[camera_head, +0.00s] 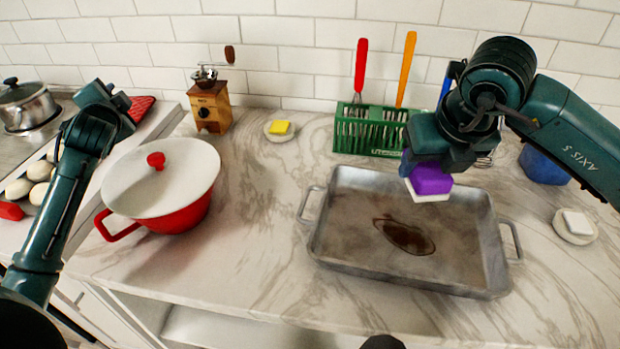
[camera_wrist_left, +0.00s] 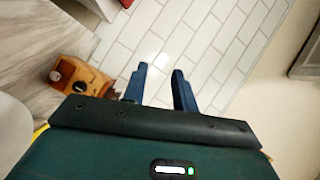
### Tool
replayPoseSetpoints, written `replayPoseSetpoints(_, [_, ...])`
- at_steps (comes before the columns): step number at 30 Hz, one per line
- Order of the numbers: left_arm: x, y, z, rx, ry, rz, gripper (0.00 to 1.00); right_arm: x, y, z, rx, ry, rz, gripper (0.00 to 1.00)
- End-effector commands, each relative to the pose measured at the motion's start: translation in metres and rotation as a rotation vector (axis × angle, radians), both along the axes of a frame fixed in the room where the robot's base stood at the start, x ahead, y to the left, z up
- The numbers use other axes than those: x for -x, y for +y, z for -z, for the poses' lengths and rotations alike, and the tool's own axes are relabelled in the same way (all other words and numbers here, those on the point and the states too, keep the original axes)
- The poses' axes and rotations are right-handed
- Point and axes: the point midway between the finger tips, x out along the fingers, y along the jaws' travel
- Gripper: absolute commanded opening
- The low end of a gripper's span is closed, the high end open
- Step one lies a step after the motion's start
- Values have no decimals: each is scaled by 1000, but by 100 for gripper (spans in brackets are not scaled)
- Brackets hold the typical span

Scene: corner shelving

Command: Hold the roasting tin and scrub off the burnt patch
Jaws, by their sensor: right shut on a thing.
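The grey metal roasting tin (camera_head: 340,250) lies on the marble counter in the head view, handles at its left and right ends. A dark brown burnt patch (camera_head: 404,236) marks its floor. My right gripper (camera_head: 428,172) is shut on a purple and white sponge (camera_head: 431,181), held above the tin's back part, behind and right of the patch. The sponge appears clear of the tin's floor. My left gripper (camera_head: 112,100) is far left of the tin, near the stove. In the left wrist view its fingers (camera_wrist_left: 158,82) are apart with nothing between them.
A red pot (camera_head: 180,216) with a white lid stands left of the tin. A green utensil rack (camera_head: 365,132) stands behind it. A wooden grinder (camera_head: 210,108) and a yellow block on a dish (camera_head: 280,128) are at the back. The counter between pot and tin is clear.

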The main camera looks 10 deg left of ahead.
Motion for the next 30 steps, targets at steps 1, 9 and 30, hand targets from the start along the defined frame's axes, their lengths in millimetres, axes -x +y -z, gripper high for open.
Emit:
replayPoseSetpoints(1, [-13, -30, -1, -4, 45, 65, 28, 0, 0, 0, 0, 0, 0, 31])
replayPoseSetpoints(9, [-41, -188, 7, -169, 368, 478, 28, 0, 0, 0, 0, 0, 0, 31])
replayPoseSetpoints(30, [104, -436, 40, -1324, 1009, 1667, 28, 0, 0, 0, 0, 0, 0, 31])
